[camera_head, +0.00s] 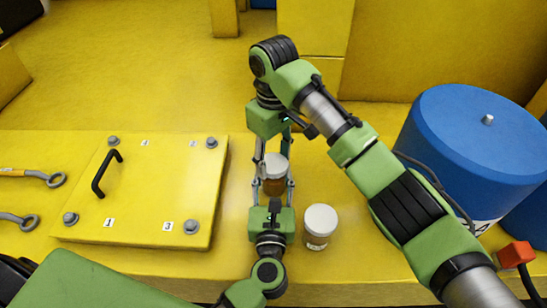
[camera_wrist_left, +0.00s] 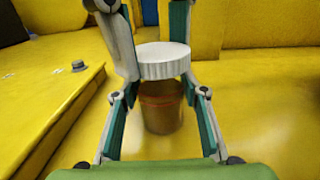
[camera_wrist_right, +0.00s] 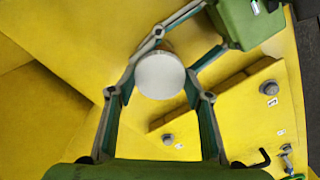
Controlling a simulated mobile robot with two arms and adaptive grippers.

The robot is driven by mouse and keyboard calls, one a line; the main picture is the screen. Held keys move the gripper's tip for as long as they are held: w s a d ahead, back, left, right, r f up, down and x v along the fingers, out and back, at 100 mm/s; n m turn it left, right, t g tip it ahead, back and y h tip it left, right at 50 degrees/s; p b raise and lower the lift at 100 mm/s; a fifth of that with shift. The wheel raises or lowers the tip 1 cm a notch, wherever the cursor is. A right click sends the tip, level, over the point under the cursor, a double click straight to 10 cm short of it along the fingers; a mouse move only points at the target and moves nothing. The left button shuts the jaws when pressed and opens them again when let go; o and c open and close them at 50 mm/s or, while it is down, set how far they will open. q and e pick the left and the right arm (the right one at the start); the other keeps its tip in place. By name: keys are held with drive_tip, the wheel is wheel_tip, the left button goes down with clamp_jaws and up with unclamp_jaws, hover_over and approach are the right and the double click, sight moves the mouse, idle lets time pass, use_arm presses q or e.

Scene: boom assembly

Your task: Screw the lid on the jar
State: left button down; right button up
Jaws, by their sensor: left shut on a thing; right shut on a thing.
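The jar (camera_wrist_left: 160,112) is brownish and see-through, upright on the yellow surface between the fingers of my left gripper (camera_head: 274,188). That gripper is shut on it from the near side. The white ribbed lid (camera_wrist_left: 165,62) is right above the jar mouth and looks level. My right gripper (camera_head: 273,158) comes from above and is shut on the lid, which shows as a white disc in the right wrist view (camera_wrist_right: 160,76). I cannot tell whether the lid touches the rim. In the head view the fingers partly hide the jar (camera_head: 273,187) and lid (camera_head: 275,165).
A second jar with a white lid (camera_head: 320,219) stands close to the right of my left gripper. A raised yellow plate (camera_head: 150,190) with bolts and a black handle (camera_head: 106,172) is at left. Blue drums (camera_head: 470,140) stand at right, beyond my right arm.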

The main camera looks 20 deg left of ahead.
drive_tip(key=shift+m, duration=0.3)
drive_tip(key=o, duration=1.2)
drive_tip(key=shift+o, duration=0.2)
drive_tip(key=shift+r, duration=0.15)
drive_tip(key=shift+r, duration=2.1)
drive_tip(key=shift+c, duration=0.5)
